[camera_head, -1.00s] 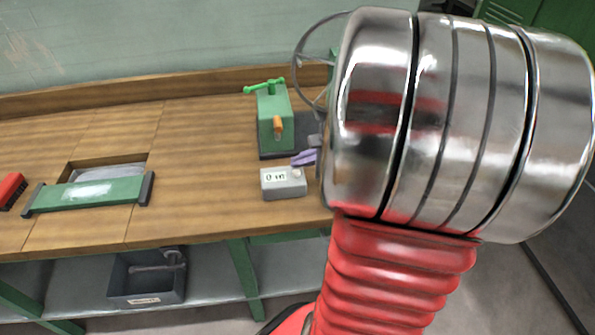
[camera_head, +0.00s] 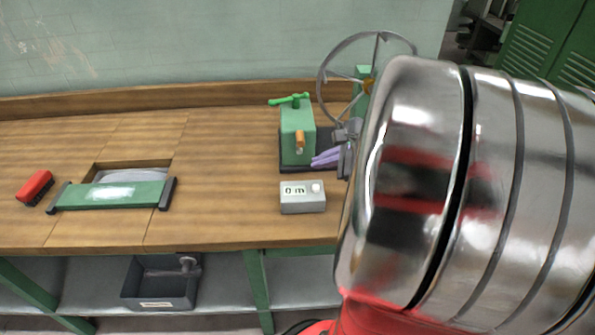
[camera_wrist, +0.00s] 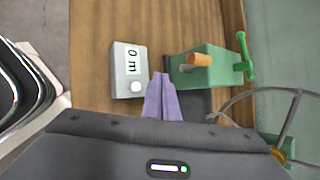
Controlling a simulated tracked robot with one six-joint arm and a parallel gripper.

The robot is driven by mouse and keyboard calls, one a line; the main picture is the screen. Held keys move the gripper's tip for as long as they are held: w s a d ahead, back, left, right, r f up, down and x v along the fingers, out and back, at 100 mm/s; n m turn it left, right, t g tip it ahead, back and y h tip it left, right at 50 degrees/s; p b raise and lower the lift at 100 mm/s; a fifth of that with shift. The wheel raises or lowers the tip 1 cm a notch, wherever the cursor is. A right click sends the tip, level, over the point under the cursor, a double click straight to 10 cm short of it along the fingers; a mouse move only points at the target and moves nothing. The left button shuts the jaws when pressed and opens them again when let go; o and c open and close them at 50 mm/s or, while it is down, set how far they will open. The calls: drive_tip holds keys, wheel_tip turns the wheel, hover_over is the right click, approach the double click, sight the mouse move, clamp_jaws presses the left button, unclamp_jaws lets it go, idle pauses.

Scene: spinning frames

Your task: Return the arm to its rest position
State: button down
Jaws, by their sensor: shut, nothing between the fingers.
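My gripper (camera_wrist: 160,98) shows in the wrist view as two purple fingers close together, shut and with nothing between them. In the head view its purple fingers (camera_head: 327,158) show just left of my large metal arm joint, above the back part of the bench as seen there. The metal joint and red arm fill the right side of the head view and hide part of the gripper.
The wooden bench (camera_head: 225,215) carries a grey display box (camera_head: 302,197) reading "0 m", a green device (camera_head: 297,133) with an orange knob, a spoked wheel (camera_head: 335,85), a green roller frame (camera_head: 110,195) and a red brush (camera_head: 36,187). A grey bin (camera_head: 160,288) sits below.

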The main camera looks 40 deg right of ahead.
idle(0.7)
drive_tip(key=a+r+n+g+y, duration=0.1)
drive_tip(key=a+r+n+g, duration=0.15)
drive_tip(key=a+n, duration=1)
drive_tip(key=s+a+r+n+h, duration=0.1)
drive_tip(key=s+a+n, duration=0.3)
drive_tip(key=a+n, duration=0.2)
drive_tip(key=s+a+r+n+g+h, duration=0.1)
drive_tip(key=s+a+n, duration=0.4)
drive_tip(key=a+n, duration=0.2)
drive_tip(key=shift+a, duration=0.9)
